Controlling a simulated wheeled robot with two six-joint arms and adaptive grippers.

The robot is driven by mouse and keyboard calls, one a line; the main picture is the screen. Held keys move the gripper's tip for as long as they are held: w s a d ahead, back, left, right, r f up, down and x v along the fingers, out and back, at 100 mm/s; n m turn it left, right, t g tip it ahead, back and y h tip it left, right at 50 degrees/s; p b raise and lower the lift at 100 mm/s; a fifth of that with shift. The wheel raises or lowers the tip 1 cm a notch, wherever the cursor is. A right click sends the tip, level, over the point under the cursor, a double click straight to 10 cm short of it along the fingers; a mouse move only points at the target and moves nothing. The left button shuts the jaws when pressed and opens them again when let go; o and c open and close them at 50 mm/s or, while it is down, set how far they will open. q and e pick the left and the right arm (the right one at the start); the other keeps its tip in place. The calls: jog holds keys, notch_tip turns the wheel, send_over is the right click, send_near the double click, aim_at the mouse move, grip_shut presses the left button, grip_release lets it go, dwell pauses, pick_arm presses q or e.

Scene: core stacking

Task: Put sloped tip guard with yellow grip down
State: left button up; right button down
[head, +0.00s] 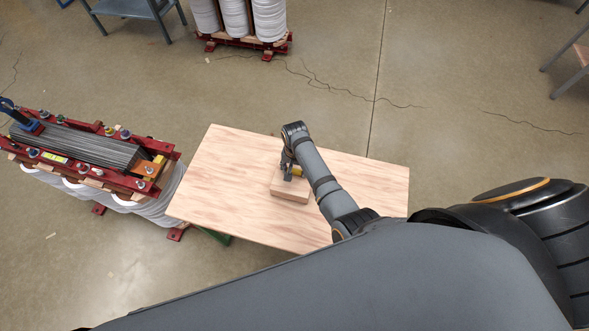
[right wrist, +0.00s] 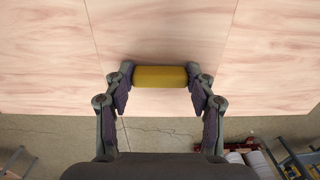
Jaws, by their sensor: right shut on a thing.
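The sloped tip guard is a pale wooden block (head: 289,190) with a yellow grip (head: 297,170) on top, seen in the head view over the middle of the wooden table (head: 230,165). My right gripper (head: 289,172) is above the block and shut on its yellow grip. In the right wrist view the yellow grip (right wrist: 160,77) lies between the two fingertips of this gripper (right wrist: 160,84). The block's wood blends with the tabletop, so I cannot tell whether it touches the table or hangs just above it. My left gripper is not in view.
The tabletop is otherwise bare around the block. A transformer core with red clamps (head: 85,150) and white coils stands close to the table's left edge. Another coil set (head: 240,18) stands on the floor behind. A grey-blue stand (head: 130,8) is at the back left.

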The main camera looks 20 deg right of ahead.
jog(key=shift+f, duration=0.1)
jog(key=c, duration=0.5)
grip_release()
jog(key=shift+o, duration=0.3)
notch_tip(320, 180, up, 4)
jog(key=p, duration=0.4)
notch_tip(320, 180, up, 8)
jog(key=shift+s, duration=0.1)
